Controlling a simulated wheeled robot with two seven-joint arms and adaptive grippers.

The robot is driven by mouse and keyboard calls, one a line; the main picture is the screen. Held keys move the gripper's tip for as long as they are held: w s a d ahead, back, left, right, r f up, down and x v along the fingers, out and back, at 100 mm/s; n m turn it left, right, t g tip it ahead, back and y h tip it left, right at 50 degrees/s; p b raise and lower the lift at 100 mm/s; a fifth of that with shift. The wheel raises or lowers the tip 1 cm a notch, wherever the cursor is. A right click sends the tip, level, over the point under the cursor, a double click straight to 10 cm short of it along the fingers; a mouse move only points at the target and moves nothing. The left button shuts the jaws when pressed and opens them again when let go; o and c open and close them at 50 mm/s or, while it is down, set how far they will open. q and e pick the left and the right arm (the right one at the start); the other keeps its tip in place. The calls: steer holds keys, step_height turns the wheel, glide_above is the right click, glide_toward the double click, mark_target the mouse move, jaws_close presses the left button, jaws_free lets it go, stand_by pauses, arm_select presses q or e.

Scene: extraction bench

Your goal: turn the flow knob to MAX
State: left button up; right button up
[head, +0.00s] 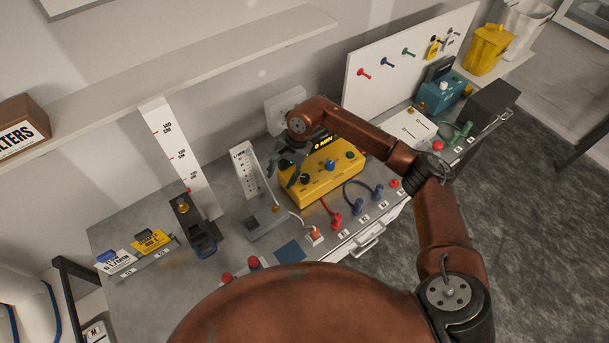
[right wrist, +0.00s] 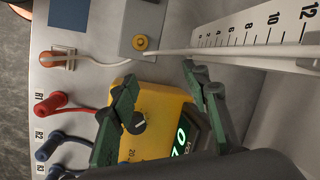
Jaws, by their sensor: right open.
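A yellow box (head: 322,180) with a lit display (head: 322,143) stands on the bench. Its top carries a dark knob (head: 304,179), a blue knob (head: 330,165) and a green knob (head: 350,155); I cannot read which is the flow knob. In the right wrist view the yellow box (right wrist: 160,100) lies below the open fingers (right wrist: 158,75). A black knob (right wrist: 139,122) with a white mark shows beside one finger, which partly hides it. My left gripper is not in view.
A white scale (head: 244,170) stands left of the box, near my fingers. A grey block with a yellow button (right wrist: 140,43) is close too. Red (head: 335,221) and blue (head: 378,192) plugs with cables line the bench front. A white pegboard (head: 400,60) stands behind.

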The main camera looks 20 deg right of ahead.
mark_target(305, 177)
steer(key=d+h, duration=0.1)
steer(key=d, duration=0.1)
steer(key=w+d+h, duration=0.1)
steer(key=d, duration=0.2)
steer(key=w+d+r+h, duration=0.1)
steer(key=d, duration=0.2)
steer(key=shift+d+r+n+h, duration=0.1)
steer(key=shift+d+n+h, duration=0.2)
steer(key=shift+n, duration=0.1)
steer(key=shift+d+f, duration=0.1)
steer(key=shift+f, duration=0.25)
step_height(305, 177, down, 7)
steer(key=shift+r+p, duration=0.1)
steer(key=shift+p, duration=0.95)
steer(key=c, duration=1.2)
